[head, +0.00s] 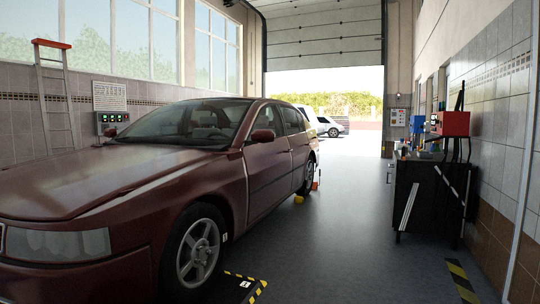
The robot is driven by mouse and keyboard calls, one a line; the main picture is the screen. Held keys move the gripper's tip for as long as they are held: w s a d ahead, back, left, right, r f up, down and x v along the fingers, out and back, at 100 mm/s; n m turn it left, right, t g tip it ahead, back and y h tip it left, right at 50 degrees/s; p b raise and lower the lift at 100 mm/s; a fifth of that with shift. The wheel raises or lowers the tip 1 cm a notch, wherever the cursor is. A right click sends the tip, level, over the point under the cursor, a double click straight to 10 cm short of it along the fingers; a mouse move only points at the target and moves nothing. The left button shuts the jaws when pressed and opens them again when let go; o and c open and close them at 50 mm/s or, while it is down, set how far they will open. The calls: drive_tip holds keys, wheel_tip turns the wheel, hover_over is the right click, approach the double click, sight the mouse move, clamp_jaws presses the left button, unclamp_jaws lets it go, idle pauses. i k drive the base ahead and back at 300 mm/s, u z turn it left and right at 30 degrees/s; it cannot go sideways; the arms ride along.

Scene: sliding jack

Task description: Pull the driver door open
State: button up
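A dark red car (90,185) fills the left and middle of the head view, its front toward me. Its side facing the open floor shows the front door (268,175), which looks shut and flush with the body. A side mirror (263,136) stands out at the front of that door's window. The door handle is too small to make out clearly. My gripper does not show in this view.
Open grey floor (345,220) runs between the car and a black tool cart (432,195) at the right wall. A yellow-black marked plate (245,286) lies by the front wheel (200,250). A small yellow object (298,200) sits on the floor near the rear wheel.

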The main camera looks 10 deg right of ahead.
sight(268, 158)
drive_tip(key=z, duration=0.2)
drive_tip(key=i, duration=0.95)
drive_tip(key=z, duration=0.55)
drive_tip(key=i, duration=1.9)
drive_tip(key=z, duration=0.3)
drive_tip(key=i, duration=1.8)
drive_tip(key=u, duration=0.35)
drive_tip(key=i, duration=1.9)
drive_tip(key=u, duration=0.6)
drive_tip(key=i, duration=0.7)
drive_tip(key=u, duration=0.1)
